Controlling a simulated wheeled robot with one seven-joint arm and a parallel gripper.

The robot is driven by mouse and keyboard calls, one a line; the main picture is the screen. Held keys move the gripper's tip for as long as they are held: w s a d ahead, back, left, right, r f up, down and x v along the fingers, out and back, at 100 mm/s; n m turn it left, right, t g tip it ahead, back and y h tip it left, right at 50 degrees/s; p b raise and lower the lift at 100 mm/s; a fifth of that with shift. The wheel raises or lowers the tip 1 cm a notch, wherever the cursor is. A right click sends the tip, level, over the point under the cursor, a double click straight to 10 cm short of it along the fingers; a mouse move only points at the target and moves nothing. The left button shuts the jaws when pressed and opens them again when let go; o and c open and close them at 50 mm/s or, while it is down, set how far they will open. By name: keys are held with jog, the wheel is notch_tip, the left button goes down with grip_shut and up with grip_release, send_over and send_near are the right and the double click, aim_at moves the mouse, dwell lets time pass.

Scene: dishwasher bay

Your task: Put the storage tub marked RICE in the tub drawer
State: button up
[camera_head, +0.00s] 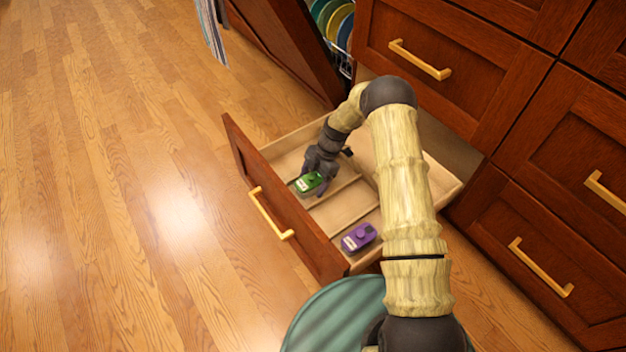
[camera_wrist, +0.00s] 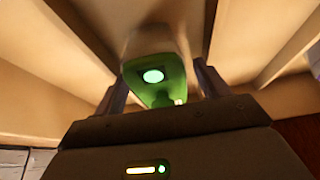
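A tub with a green lid (camera_head: 309,183) and a pale label sits inside the pulled-out drawer (camera_head: 336,208), in its left part near the front panel. The label's writing is too small to read. My gripper (camera_head: 314,178) is low over the drawer at this tub. In the wrist view the green-lidded tub (camera_wrist: 154,78) is between my fingers (camera_wrist: 160,85), with a narrow gap at the right finger, so the gripper looks open around it. A purple tub (camera_head: 359,238) with a pale label sits in the drawer's right compartment, apart from my gripper.
Thin wooden dividers split the drawer. The open dishwasher (camera_head: 340,30) with several coloured plates is behind it. Closed drawers with brass handles (camera_head: 541,267) are at the right. A round teal-green surface (camera_head: 335,315) is at the bottom. The wooden floor at left is clear.

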jog(key=p+v, duration=0.5)
jog(key=v, duration=0.7)
jog(key=shift+p, duration=0.4)
jog(key=shift+r, duration=0.2)
jog(key=s+d+r+m+t+h, duration=0.1)
jog(key=s+d+r+m, duration=0.1)
jog(key=s+r+m, duration=0.5)
jog(key=s+d+r+m+t+h, duration=0.1)
jog(key=s+d+r+m+h, duration=0.15)
jog(key=r+m, duration=0.4)
jog(key=s+d+r+m+t, duration=0.1)
jog(key=s+r+m, duration=0.3)
jog(key=s, duration=0.4)
jog(key=s+d+r+m+t, duration=0.2)
jog(key=s+d+r+m, duration=0.1)
jog(key=s+r+m, duration=0.2)
jog(key=s+m, duration=0.2)
jog(key=s, duration=0.1)
jog(key=shift+s+d+r, duration=0.2)
jog(key=shift+d, duration=0.1)
jog(key=shift+h, duration=0.25)
